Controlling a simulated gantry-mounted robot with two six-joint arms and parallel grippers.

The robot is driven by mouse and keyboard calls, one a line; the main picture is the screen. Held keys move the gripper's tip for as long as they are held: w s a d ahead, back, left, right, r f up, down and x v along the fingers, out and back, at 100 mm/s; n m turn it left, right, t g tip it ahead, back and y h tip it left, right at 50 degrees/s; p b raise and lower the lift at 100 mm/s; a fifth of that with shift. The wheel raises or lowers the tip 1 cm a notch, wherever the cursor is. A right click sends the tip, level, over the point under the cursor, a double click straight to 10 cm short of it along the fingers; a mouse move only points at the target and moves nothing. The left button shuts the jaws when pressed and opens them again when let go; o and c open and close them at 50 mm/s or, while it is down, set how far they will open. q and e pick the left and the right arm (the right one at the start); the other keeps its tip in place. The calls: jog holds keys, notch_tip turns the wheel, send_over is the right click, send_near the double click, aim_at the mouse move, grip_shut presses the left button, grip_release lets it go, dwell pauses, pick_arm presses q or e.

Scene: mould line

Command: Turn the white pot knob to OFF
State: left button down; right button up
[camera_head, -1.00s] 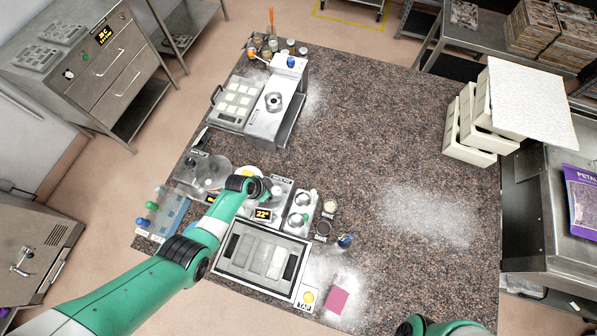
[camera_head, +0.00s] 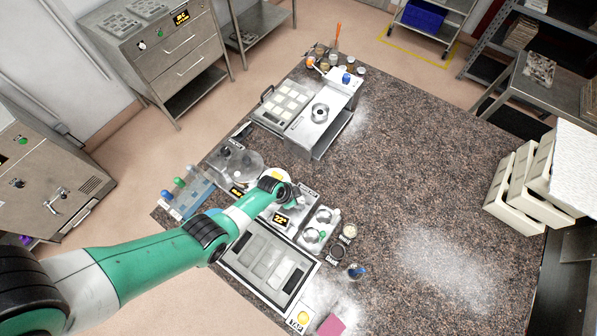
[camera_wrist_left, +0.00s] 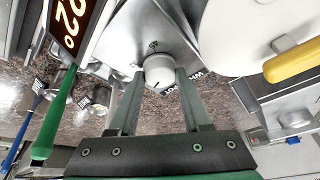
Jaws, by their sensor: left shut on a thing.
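The white pot knob (camera_wrist_left: 158,69) is on the sloped metal front of a unit, with a small dark mark on its face and a symbol on the panel beside it. My left gripper (camera_wrist_left: 159,84) has its two fingers on either side of the knob and is shut on it. Printed lettering by the right finger is partly covered and hard to read. An orange display reading about 22° (camera_wrist_left: 71,20) is at upper left; it also shows in the head view (camera_head: 282,218). In the head view my left arm hides the knob. My right gripper is out of view.
A yellow handle (camera_wrist_left: 293,63) lies close to the right of the fingers, and a green handle (camera_wrist_left: 50,125) is to the left. A mould tray (camera_head: 266,270) lies in front of the pots. The speckled counter (camera_head: 420,190) is largely clear to the right.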

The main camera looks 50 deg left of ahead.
pick_arm(q)
jog(key=shift+n, duration=0.5)
jog(key=shift+d+n+y, duration=0.15)
jog(key=shift+n+y, duration=0.45)
jog(key=shift+n, duration=0.3)
jog(key=shift+n+y, duration=0.4)
jog(key=shift+n, duration=0.5)
jog(key=n+y, duration=0.1)
jog(key=n, duration=0.1)
jog(key=n+y+b, duration=0.1)
jog(key=n, duration=0.2)
jog(key=shift+w+d+g+b, duration=0.15)
jog(key=shift+g+b, duration=0.15)
jog(key=shift+n+g+y, duration=0.5)
jog(key=shift+n+g, duration=0.1)
jog(key=shift+n, duration=1.6)
jog(key=shift+c, duration=1.8)
grip_release()
